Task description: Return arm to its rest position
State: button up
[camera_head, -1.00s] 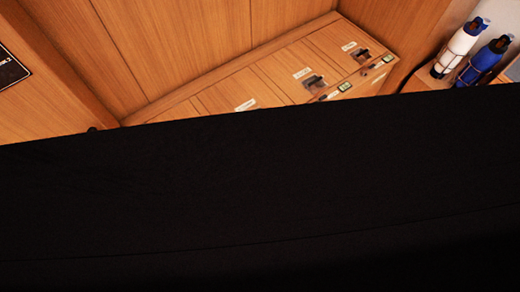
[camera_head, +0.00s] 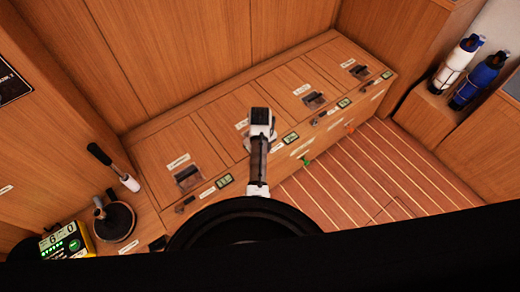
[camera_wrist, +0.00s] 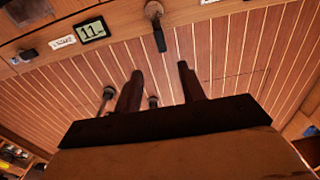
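My gripper (camera_wrist: 160,74) shows in the wrist view as two dark fingers standing apart. Nothing is held between them; the striped floor shows through the gap. In the head view a slim part of my arm with a white and black end (camera_head: 260,125) stands in front of the wooden bench. I cannot make out the fingers there. A large black shape, which I take to be my own body, fills the bottom of the head view and hides what lies below.
The wooden bench (camera_head: 215,117) has several dark latches and small displays. On the left are a black-handled lever (camera_head: 101,155), a round dark winch-like piece (camera_head: 115,222) and a yellow meter (camera_head: 68,241). White (camera_head: 456,62) and blue (camera_head: 479,80) bottles stand at right. Striped floor (camera_head: 365,175) is clear.

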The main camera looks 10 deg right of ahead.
jog(key=shift+r, duration=0.95)
